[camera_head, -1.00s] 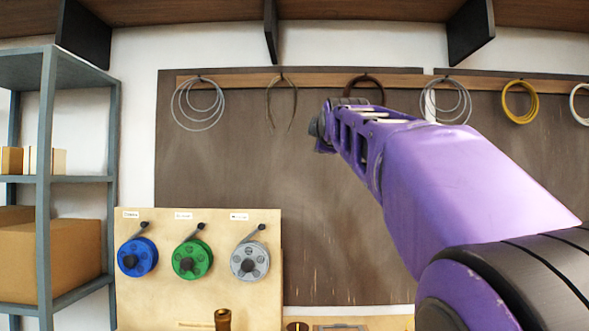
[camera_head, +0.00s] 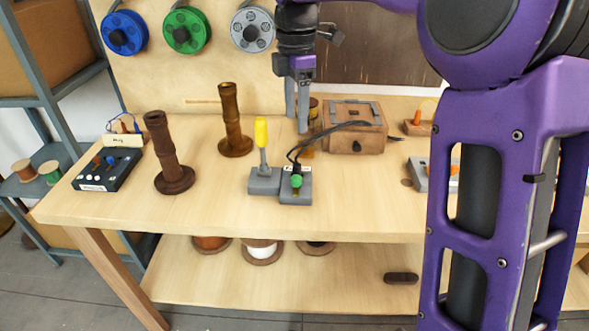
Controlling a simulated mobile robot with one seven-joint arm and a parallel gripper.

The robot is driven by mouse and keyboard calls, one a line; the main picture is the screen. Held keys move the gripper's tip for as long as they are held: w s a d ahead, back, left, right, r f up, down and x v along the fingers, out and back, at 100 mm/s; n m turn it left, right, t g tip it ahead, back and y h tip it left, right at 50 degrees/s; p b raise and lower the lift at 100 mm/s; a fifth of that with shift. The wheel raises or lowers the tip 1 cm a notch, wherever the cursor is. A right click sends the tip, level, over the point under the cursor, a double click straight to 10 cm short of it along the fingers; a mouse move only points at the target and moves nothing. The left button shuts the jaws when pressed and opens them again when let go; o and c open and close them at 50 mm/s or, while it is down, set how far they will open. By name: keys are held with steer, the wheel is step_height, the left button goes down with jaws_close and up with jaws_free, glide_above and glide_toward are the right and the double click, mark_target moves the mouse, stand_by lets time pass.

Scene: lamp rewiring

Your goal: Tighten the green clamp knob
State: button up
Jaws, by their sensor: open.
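The green clamp knob (camera_head: 296,181) sits on top of a small grey clamp block (camera_head: 296,196) near the middle of the table's front part. A black cable runs from the clamp up and right to a wooden box (camera_head: 353,128). My gripper (camera_head: 303,128) points down above the table, behind the knob and higher in the picture. Its two fingers show close together from this side, open, with nothing visible between them. It is apart from the knob. A yellow-handled screwdriver (camera_head: 262,140) stands upright in a grey holder (camera_head: 264,183) just left of the clamp.
Two brown turned wooden posts (camera_head: 168,160) (camera_head: 233,122) stand left of the screwdriver. A black panel (camera_head: 108,168) lies at the left. Blue, green and grey reels hang on a back board (camera_head: 195,75). The table's front strip (camera_head: 240,218) is clear.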

mark_target(296, 178)
step_height(296, 178, down, 16)
steer(key=b, duration=0.3)
jaws_close()
stand_by(0.4)
